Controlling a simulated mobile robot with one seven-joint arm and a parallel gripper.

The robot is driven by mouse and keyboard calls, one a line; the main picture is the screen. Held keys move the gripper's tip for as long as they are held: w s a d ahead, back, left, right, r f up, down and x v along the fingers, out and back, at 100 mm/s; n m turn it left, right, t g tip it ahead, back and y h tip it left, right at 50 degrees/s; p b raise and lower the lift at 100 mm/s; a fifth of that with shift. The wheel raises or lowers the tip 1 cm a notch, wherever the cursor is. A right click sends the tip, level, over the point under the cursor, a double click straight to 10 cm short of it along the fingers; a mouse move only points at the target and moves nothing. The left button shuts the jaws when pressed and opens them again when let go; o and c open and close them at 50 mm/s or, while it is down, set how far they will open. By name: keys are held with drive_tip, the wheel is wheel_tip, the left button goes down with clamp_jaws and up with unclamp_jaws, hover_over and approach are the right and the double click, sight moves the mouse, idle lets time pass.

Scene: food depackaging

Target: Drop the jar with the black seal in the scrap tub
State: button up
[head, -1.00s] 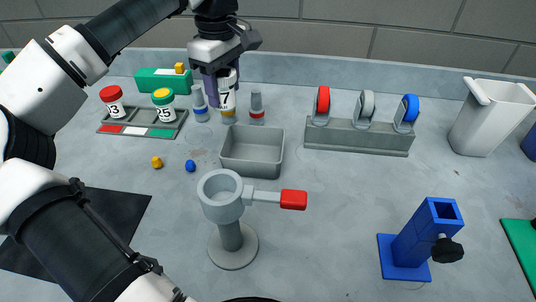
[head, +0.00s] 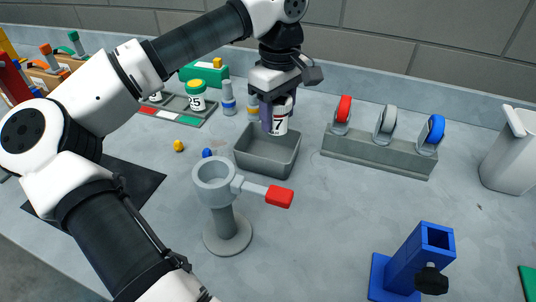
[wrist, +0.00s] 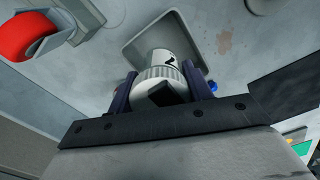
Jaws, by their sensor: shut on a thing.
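My gripper (head: 277,118) is shut on a white jar (head: 281,125) marked 7, with purple fingers on either side. In the wrist view the jar (wrist: 160,71) has a ribbed white lid with a black patch, likely the black seal. The jar is held upright at the back of an open grey tub (head: 267,162), overlapping its rear rim in the head view. The wrist view shows the empty floor of the tub (wrist: 165,32) beyond the jar. I cannot tell for sure whether this tub or the tall white bin (head: 511,155) is the scrap tub.
A grey stand with a ring and red handle (head: 228,205) stands in front of the tub. A rack of wheels (head: 378,150) is to its right, and a blue post (head: 420,262) is at front right. A jar rack (head: 180,110) and small bottles (head: 228,98) are at left.

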sight(277, 130)
wheel_tip(277, 130, down, 5)
drive_tip(key=b, duration=0.3)
drive_tip(key=o, duration=1)
drive_tip(key=shift+o, duration=0.2)
wheel_tip(277, 130, up, 14)
drive_tip(key=shift+f+b, duration=0.1)
drive_tip(key=shift+b, duration=0.4)
